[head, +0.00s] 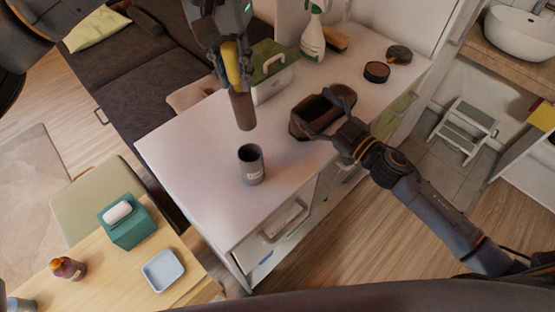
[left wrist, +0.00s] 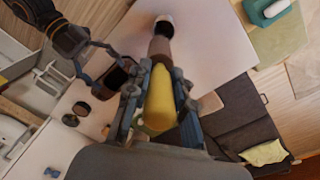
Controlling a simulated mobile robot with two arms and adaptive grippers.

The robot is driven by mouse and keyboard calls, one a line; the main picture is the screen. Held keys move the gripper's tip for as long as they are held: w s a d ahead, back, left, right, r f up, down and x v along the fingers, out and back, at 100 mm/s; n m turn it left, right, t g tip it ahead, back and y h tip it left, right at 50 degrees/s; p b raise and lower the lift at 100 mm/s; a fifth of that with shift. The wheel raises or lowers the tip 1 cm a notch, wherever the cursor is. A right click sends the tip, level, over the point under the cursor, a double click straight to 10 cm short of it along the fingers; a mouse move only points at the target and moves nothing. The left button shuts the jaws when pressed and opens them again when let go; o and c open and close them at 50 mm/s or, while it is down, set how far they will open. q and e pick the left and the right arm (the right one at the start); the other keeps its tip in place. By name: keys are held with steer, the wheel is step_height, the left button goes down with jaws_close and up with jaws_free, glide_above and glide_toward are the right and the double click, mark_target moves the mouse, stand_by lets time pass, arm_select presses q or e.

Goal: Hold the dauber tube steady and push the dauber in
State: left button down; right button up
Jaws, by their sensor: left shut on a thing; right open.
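My left gripper (head: 232,80) is shut on the dauber (head: 242,108), which has a yellow handle and a brown lower end. The dauber points down, slightly tilted. The dauber tube (head: 252,170), a dark grey open cup with a pale label, stands upright on the white counter. In the head view the dauber's end shows just above the tube's mouth, with a gap. In the left wrist view the dauber (left wrist: 160,102) points toward the tube (left wrist: 163,27), partly covering it. My right gripper (head: 318,110) is open at the brown open box, away from the tube.
The brown box (head: 297,125) stands right of the tube. A green-and-white caddy (head: 272,88), a spray bottle (head: 313,40), a brush (head: 335,40) and dark round tins (head: 376,72) stand farther back. The counter (head: 195,160) is clear left of the tube.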

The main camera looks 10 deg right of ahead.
steer(key=s+a+f+g+y, duration=0.2)
steer(key=s+a+g+y, duration=0.2)
steer(key=s+a, duration=0.75)
steer(key=m, duration=0.1)
glide_toward(262, 173)
steer(key=x, duration=0.5)
steer(key=shift+w+a, duration=0.15)
steer(key=shift+a, duration=0.2)
steer(key=x, duration=0.6)
steer(key=shift+w+a+r, duration=0.1)
steer(key=shift+w+a, duration=0.35)
steer(key=shift+a, duration=0.05)
steer(key=c, duration=1.3)
arm_select(q)
steer(key=c, duration=2)
jaws_free()
arm_select(e)
steer(key=shift+c, duration=0.2)
arm_select(q)
jaws_close()
